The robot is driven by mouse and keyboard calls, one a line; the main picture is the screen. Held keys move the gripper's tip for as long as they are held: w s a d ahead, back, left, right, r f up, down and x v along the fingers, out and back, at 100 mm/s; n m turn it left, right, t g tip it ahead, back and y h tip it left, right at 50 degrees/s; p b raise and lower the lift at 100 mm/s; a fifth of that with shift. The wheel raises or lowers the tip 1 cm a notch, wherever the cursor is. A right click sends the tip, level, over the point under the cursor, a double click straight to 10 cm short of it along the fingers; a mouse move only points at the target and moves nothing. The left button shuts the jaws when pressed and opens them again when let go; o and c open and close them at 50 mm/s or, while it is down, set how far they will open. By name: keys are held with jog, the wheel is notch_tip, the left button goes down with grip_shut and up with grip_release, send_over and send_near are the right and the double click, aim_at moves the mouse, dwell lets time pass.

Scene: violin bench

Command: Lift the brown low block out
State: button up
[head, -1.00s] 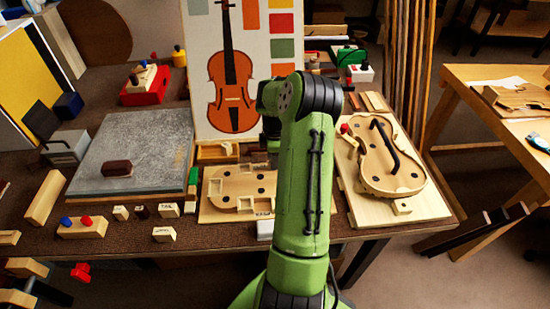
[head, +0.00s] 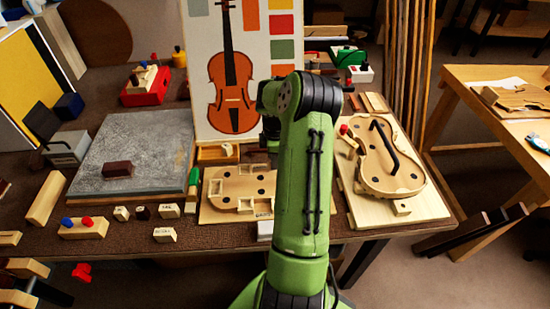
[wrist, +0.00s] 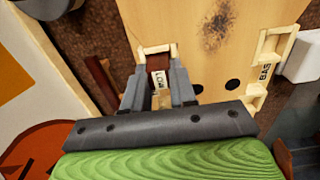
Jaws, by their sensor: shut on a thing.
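The brown low block (wrist: 159,64) shows in the wrist view with a pale label reading LOW. My gripper (wrist: 157,88) is shut on it, with one grey finger on each side. The block is at a small pale-framed pocket at the end of the wooden board (wrist: 200,40). I cannot tell whether it sits in the pocket or is slightly raised. My arm hides the gripper and the block there.
A second pocket labelled BAS (wrist: 262,72) is on the same board. A grey slab (head: 140,140) with a dark brown block (head: 117,169) lies to the left. A violin body mould (head: 385,170) lies to the right. The violin panel (head: 245,65) stands close behind.

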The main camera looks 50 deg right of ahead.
jog(key=shift+r+p, duration=0.35)
jog(key=shift+r, duration=0.1)
dwell(0.4)
jog(key=shift+r+p, duration=2.15)
jog(key=shift+r, duration=0.45)
notch_tip(320, 180, up, 7)
jog(key=p, duration=0.5)
jog(key=shift+p, duration=0.4)
jog(key=shift+w+a, duration=0.1)
